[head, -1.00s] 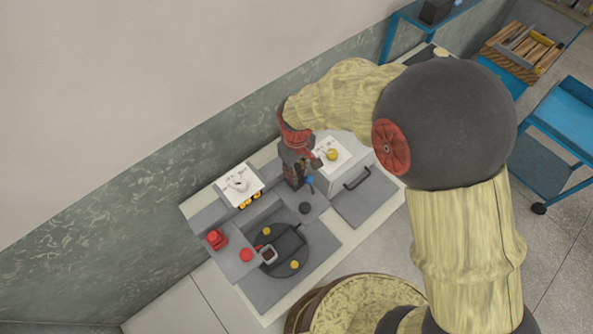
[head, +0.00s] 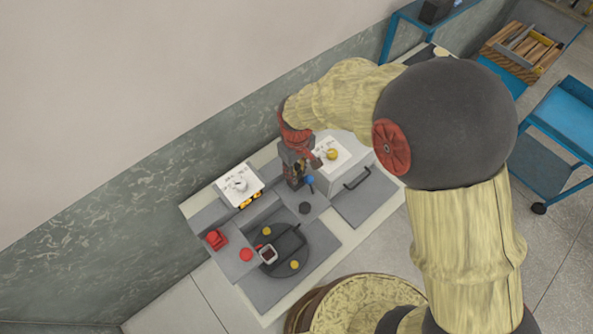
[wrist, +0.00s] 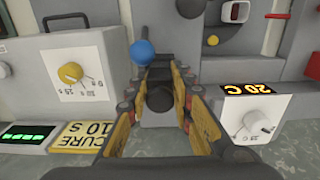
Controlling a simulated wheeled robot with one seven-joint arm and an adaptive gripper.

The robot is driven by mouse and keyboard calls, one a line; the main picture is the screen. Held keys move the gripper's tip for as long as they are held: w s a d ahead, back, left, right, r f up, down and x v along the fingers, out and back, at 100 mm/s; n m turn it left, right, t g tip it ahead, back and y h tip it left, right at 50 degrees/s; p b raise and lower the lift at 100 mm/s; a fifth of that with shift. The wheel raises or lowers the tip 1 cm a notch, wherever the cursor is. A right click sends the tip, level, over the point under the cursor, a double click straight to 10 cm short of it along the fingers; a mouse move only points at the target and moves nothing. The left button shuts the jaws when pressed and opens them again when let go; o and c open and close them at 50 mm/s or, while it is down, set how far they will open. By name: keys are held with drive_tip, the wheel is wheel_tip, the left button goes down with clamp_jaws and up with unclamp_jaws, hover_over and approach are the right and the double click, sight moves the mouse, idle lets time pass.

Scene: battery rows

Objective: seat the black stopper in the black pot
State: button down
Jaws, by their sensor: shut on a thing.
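My gripper (wrist: 158,108) is shut on a dark round piece (wrist: 160,97), which looks like the black stopper. The fingers hide its sides. In the head view my gripper (head: 297,182) points down over the grey worktop, between the two white dial boxes. A small black round part (head: 305,208) is on the grey surface just in front of it. It shows at the top edge of the wrist view (wrist: 190,6). I cannot tell for certain whether this is the black pot. A blue ball knob (wrist: 143,53) stands close beside the fingers, left of them in the wrist view.
A dial box with a yellow knob (wrist: 71,73) is on the left in the wrist view, and one reading 20 C (wrist: 250,118) on the right. A dark round plate (head: 290,240) carries yellow knobs and a pale-rimmed square cup (head: 268,254). A red button (head: 246,255) is nearby.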

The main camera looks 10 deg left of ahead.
sight(296, 167)
drive_tip(key=shift+f+b, duration=0.5)
drive_tip(key=shift+f, duration=0.3)
drive_tip(key=c, duration=1.5)
unclamp_jaws()
drive_tip(key=shift+c, duration=0.2)
drive_tip(key=shift+o, duration=0.3)
wheel_tip(296, 167, up, 12)
